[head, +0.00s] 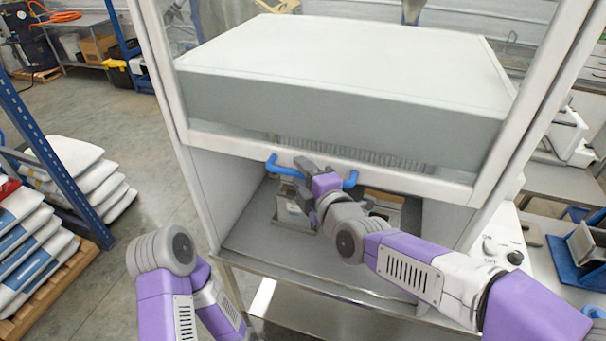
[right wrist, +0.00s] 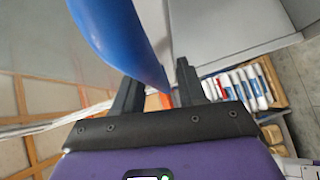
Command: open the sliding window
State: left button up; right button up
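The sliding window (head: 330,160) is the front sash of a tall white cabinet, with a pale bottom rail. A blue bar handle (head: 350,180) is fixed on the rail; its left end shows and its middle is hidden by my right gripper (head: 306,170). In the right wrist view the blue handle (right wrist: 125,40) runs in from above toward the space between the two dark fingers of my right gripper (right wrist: 157,88). A small gap shows between the handle and the right finger, so it looks open around the handle. My left gripper is out of view.
Below the rail the cabinet is open, with a grey floor (head: 250,235) and small grey devices (head: 292,210) inside. White sacks (head: 85,180) and a blue rack post (head: 50,155) stand at left. A bench with a blue holder (head: 575,265) is at right.

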jog(key=v, duration=0.7)
jog(key=shift+s+d, duration=0.2)
jog(key=shift+s, duration=0.05)
dwell(0.4)
